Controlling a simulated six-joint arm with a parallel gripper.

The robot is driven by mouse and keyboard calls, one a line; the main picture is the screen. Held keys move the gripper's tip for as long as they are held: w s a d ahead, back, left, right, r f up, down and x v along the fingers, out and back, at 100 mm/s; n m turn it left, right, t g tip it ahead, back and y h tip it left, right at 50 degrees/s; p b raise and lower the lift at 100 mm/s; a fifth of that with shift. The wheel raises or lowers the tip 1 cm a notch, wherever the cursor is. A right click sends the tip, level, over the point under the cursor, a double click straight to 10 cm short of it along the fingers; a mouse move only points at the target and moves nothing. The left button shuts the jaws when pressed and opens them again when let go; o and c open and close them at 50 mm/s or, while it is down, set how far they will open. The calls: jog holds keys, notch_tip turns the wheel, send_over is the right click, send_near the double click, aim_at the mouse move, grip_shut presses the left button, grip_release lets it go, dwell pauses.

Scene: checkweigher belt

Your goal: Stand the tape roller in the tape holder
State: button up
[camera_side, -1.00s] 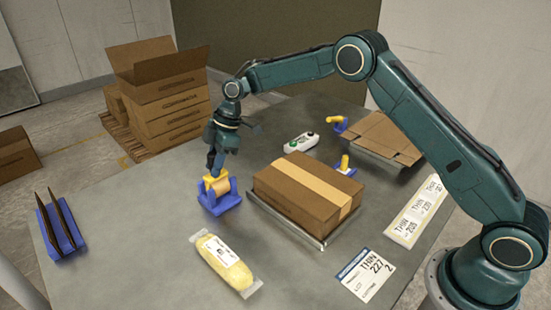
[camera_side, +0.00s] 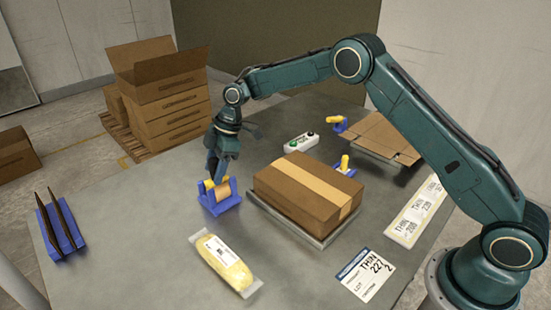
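The tape roller (camera_side: 209,185), yellow with a tan tape roll, is low in the blue tape holder (camera_side: 230,204), left of the large carton. The tan roll shows between the holder's sides. My gripper (camera_side: 218,178) points down onto the roller's top, its fingers at the yellow part. The fingers hide much of the roller, and I cannot tell whether they press on it or stand apart. Whether the roller rests fully on the holder's base is too small to tell.
A taped carton (camera_side: 300,195) sits on a metal plate right of the holder. A bagged yellow item (camera_side: 225,262) lies in front. A blue rack (camera_side: 60,228) stands at left. A button box (camera_side: 301,142) and blue-and-yellow pieces (camera_side: 345,168) are behind.

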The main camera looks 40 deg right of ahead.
jog(key=shift+r, duration=0.1)
jog(key=v, duration=1.3)
jog(key=shift+d+r, duration=0.25)
dwell(0.3)
